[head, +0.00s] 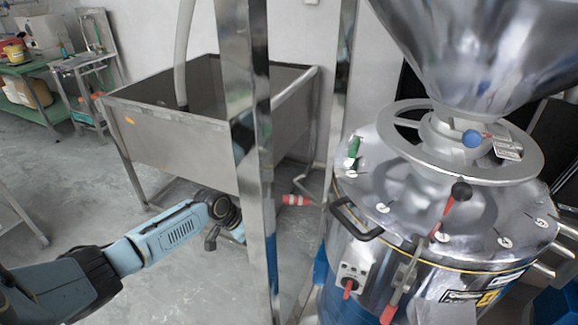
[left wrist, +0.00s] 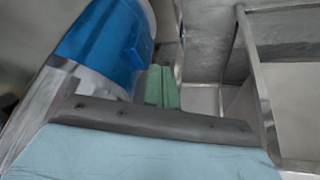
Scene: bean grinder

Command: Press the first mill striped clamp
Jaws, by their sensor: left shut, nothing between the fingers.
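The red-and-white striped handle (head: 297,200) shows low between two steel posts, left of the mill; I take it for the striped clamp. The mill (head: 432,225) is a large shiny steel drum at the right with a funnel above it. My left gripper (head: 228,215) is shut and empty, left of the striped handle and apart from it in the picture. A steel post crosses just beside the gripper and hides part of it. My right gripper is not in view.
The near steel post (head: 256,150) stands between gripper and striped handle in the picture. A steel basin (head: 170,130) stands behind. Red levers (head: 450,205) and a black loop handle (head: 355,222) stick out from the mill. A blue cylinder (left wrist: 105,45) fills the wrist view's upper left.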

